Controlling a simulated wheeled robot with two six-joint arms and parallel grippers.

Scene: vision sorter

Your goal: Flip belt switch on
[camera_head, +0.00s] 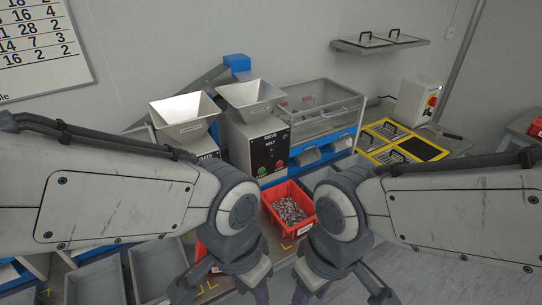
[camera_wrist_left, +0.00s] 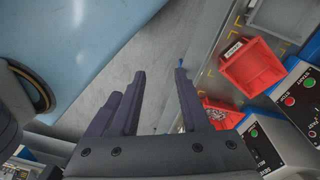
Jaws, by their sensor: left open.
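A grey control box (camera_head: 268,150) labelled for sieve and belt stands under the right hopper, with red and green buttons and dark switches on its front. The belt switch's position is too small to read. A second box behind my left arm is mostly hidden. Two such panels show in the left wrist view, one at the right edge (camera_wrist_left: 300,95) and one lower down (camera_wrist_left: 262,142). My left gripper (camera_head: 218,291) is low in front of the bench, open and empty, apart from the panels; its fingers also show in the wrist view (camera_wrist_left: 160,75). My right gripper (camera_head: 340,292) is open and empty beside it.
A red bin (camera_head: 273,214) of metal pieces sits on the bench before the panel. Another red bin (camera_wrist_left: 250,70) is beside it in the wrist view. Grey trays (camera_head: 96,284) are at lower left. Yellow-framed trays (camera_head: 366,143) and a red-knobbed box (camera_head: 418,100) stand right.

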